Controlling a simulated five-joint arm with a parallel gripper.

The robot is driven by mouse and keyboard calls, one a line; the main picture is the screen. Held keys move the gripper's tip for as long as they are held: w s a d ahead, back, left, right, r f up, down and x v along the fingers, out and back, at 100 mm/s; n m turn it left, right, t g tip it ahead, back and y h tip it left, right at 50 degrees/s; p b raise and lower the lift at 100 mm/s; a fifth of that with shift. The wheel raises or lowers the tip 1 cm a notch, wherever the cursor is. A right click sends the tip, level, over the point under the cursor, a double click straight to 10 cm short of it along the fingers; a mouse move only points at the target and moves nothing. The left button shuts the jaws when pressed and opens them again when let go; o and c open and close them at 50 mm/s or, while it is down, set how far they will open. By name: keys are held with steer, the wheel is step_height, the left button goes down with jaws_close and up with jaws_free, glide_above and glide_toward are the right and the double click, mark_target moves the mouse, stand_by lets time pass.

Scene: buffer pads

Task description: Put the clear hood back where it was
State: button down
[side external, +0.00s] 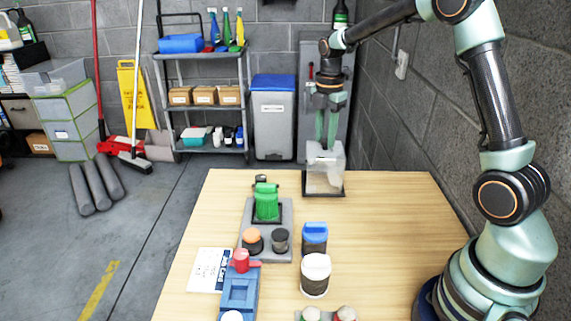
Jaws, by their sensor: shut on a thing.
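The clear hood (326,160) is a pale see-through box at the back of the wooden table. My gripper (326,143) comes down from above, its green fingers shut on the top of the hood. The hood stands upright over a dark square pad (339,191), whose front edge shows below it. I cannot tell whether the hood touches the pad or hangs just above it. Something pale shows faintly through the hood's wall.
A grey tray (285,215) holds a green item (266,202) and two small round jars. The table's right side (405,215) is clear.

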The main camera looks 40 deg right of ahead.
steer(key=shift+f, duration=0.9)
stand_by(0.4)
steer(key=c, duration=0.5)
jaws_free()
step_height(320, 180, up, 12)
steer(key=f, duration=0.1)
steer(key=s+a+r+m+t, duration=0.3)
steer(key=s+a+r+m, duration=0.2)
steer(key=s+a+m, duration=0.25)
steer(key=s+a+f+m+t, duration=0.1)
steer(key=s+m, duration=0.2)
steer(key=s+a+f+m, duration=0.1)
steer(key=s+a+m, duration=0.1)
steer(key=m, duration=0.2)
steer(key=s+a+f+m+t, duration=0.1)
steer(key=s+a+f+m, duration=0.1)
steer(key=s+m, duration=0.1)
steer(key=shift+s+m+t, duration=0.25)
steer(key=shift+s+t, duration=0.05)
